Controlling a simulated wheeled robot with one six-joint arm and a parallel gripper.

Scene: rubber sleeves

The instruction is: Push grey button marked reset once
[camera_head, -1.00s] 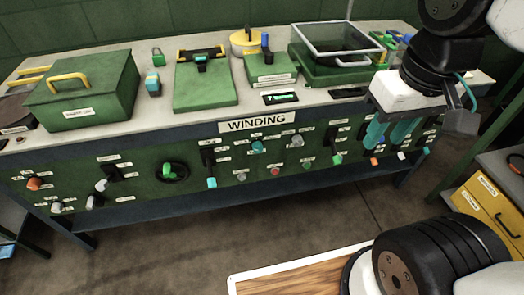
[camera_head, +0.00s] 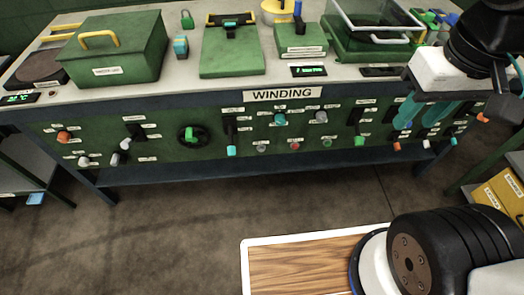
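The green control panel (camera_head: 170,136) runs along the bench front under the WINDING sign (camera_head: 282,94).
Orange (camera_head: 397,146) and white (camera_head: 426,144) lever tips lie just below my gripper. A green box (camera_head: 115,50) stands on the bench. Open floor lies in front.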

